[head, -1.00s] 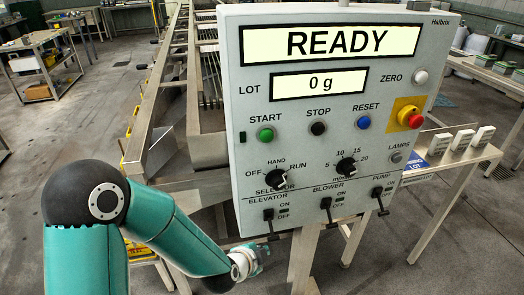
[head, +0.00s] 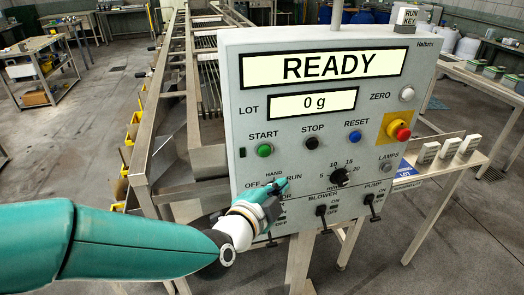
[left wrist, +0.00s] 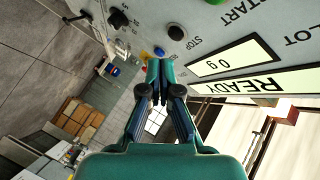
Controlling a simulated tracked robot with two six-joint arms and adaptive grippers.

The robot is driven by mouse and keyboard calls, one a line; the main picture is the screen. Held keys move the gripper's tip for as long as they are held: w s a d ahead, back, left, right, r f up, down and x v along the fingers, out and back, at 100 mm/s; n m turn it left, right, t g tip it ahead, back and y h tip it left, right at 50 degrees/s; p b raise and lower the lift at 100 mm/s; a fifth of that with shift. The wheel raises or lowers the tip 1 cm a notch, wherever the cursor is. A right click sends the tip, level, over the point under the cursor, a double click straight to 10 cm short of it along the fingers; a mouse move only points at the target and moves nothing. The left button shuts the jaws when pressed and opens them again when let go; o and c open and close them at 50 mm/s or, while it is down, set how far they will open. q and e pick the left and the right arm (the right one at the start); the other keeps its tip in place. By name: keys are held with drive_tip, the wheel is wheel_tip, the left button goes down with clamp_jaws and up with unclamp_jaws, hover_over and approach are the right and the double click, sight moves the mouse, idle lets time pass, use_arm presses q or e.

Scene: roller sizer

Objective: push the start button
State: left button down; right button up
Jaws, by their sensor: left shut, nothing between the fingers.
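The start button (head: 264,150) is a green round button at the left of the control panel (head: 380,60), under the label START. It also shows at the top edge of the left wrist view (left wrist: 216,2). My left gripper (head: 281,186) is shut and empty, in front of the panel's lower left, below the start button. It hides the selector knob. Its closed fingers (left wrist: 160,66) show in the left wrist view, apart from the green button. I cannot tell whether they touch the panel. The display (head: 323,67) reads READY. My right gripper is not in view.
Beside the start button are the black stop button (head: 311,144) and blue reset button (head: 354,137). A red emergency button (head: 399,130) sits on yellow at the right. Below are a dial (head: 339,176) and switches (head: 321,210). A table (head: 430,185) stands right.

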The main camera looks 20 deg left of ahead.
sight(271, 153)
use_arm(q)
drive_tip(key=shift+w+a, duration=0.1)
drive_tip(key=shift+w+a+f+b, duration=0.1)
drive_tip(key=shift+w+a+b, duration=0.35)
drive_tip(key=shift+w+a, duration=0.55)
drive_tip(key=shift+w+a+r+b, duration=0.1)
drive_tip(key=shift+w+a+b, duration=0.45)
drive_tip(key=shift+w, duration=0.85)
drive_tip(key=shift+w+a+f+b, duration=0.1)
drive_tip(key=shift+w+a+b, duration=0.3)
drive_tip(key=shift+w+a, duration=0.65)
drive_tip(key=shift+w+d, duration=0.1)
drive_tip(key=shift+d, duration=0.1)
drive_tip(key=shift+w, duration=0.15)
drive_tip(key=shift+w+a, duration=0.25)
drive_tip(key=shift+w, duration=0.05)
drive_tip(key=shift+w+a+b, duration=0.3)
drive_tip(key=shift+w+b, duration=0.1)
drive_tip(key=shift+b, duration=0.1)
drive_tip(key=shift+d, duration=0.1)
drive_tip(key=shift+s+d, duration=0.45)
drive_tip(key=shift+s, duration=0.35)
